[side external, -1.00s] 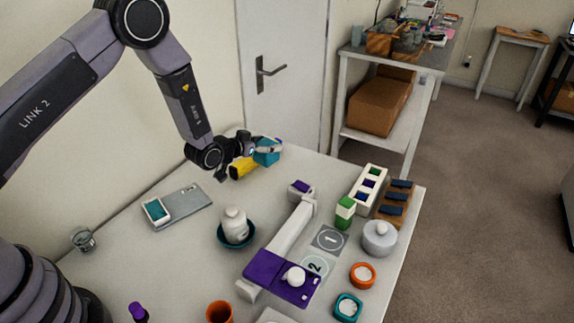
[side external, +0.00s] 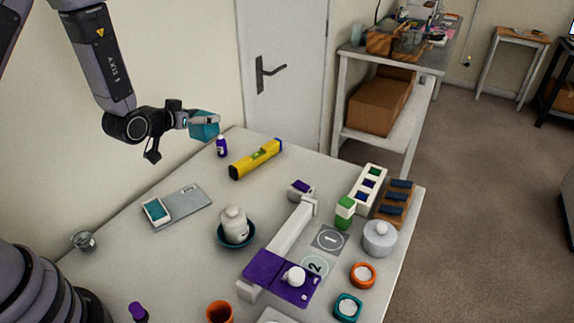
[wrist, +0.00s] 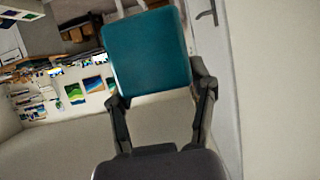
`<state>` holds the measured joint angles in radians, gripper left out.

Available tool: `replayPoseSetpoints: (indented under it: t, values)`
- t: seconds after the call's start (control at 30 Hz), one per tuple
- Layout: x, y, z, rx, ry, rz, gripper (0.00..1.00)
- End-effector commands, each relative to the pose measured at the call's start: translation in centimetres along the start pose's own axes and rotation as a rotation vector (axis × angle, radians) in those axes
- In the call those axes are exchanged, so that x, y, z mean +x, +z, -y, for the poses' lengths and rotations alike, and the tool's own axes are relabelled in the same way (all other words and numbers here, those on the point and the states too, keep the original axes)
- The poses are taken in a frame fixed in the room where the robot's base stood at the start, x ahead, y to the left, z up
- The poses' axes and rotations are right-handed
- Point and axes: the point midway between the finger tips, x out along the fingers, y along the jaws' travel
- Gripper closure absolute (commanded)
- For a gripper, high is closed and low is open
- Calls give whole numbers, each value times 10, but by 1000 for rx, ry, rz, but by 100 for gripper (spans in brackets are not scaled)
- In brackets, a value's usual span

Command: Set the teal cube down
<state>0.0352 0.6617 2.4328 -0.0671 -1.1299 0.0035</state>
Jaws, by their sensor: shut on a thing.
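The teal cube (side external: 205,125) is held in my gripper (side external: 193,120), in the air above the back left part of the table in the side external view. In the wrist view the teal cube (wrist: 148,52) fills the upper middle, between the two fingers of my gripper (wrist: 160,95), which are shut on it. The cube is clear of the table and touches nothing but the fingers. The gripper points sideways to the right in the side external view.
A yellow level (side external: 257,159) and a small purple-capped bottle (side external: 222,147) stand on the table below. A grey tray (side external: 188,204) with a teal block, a white jar in a teal bowl (side external: 237,246) and a purple-ended stand (side external: 262,268) lie nearer. Bare table lies between level and bowl.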

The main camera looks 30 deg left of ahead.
Motion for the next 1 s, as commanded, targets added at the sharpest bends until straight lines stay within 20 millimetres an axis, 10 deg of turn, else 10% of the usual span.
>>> replayPoseSetpoints:
  t: [0.47, 1.0]
  values:
    - [16, -16, -107, -128, -303, -2, 85]
    - [-96, 79, -244, -273, -660, -2, 85]
